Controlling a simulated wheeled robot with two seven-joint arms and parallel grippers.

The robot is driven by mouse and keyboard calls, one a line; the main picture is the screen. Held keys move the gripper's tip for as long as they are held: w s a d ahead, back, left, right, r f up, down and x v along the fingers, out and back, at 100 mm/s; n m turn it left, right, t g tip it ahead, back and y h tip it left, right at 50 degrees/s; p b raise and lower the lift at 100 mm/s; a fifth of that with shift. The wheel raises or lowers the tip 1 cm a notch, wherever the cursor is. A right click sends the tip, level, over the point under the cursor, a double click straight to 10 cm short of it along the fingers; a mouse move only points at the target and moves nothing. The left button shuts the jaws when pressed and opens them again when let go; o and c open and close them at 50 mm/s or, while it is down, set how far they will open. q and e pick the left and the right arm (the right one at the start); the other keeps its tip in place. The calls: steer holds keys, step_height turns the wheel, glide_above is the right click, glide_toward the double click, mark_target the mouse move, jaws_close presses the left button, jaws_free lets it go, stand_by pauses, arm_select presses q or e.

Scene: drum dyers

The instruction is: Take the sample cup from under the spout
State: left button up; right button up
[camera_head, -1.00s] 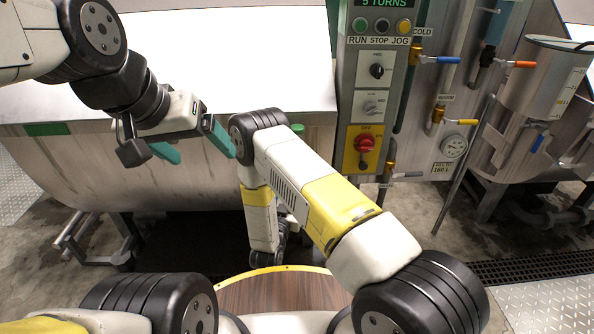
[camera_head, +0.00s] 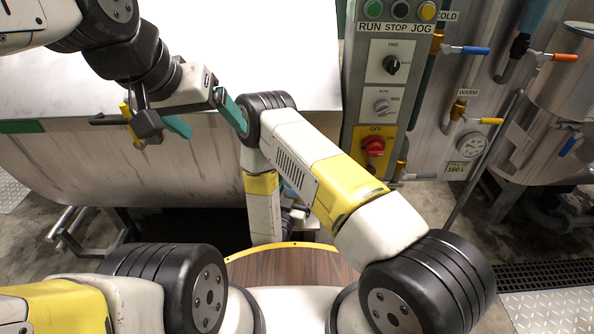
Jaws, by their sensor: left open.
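My left gripper (camera_head: 205,119) comes in from the upper left. Its two teal fingers are spread apart with nothing visible between them, in front of the large metal vat (camera_head: 90,168). I cannot make out the sample cup or a clear spout. A yellow fitting with a dark bar (camera_head: 128,122) shows just left of the left gripper, partly hidden by it; I cannot tell what it is. My right arm folds across the middle, and its forearm points down; its gripper fingers are not visible. That arm hides part of the vat's right end.
A control panel (camera_head: 386,95) with knobs and a red switch stands right of centre. Pipes with a blue handle (camera_head: 476,50), an orange handle (camera_head: 564,57) and a yellow handle (camera_head: 491,121) are farther right.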

steer(key=c, duration=1.6)
steer(key=shift+c, duration=0.2)
steer(key=shift+r, duration=0.1)
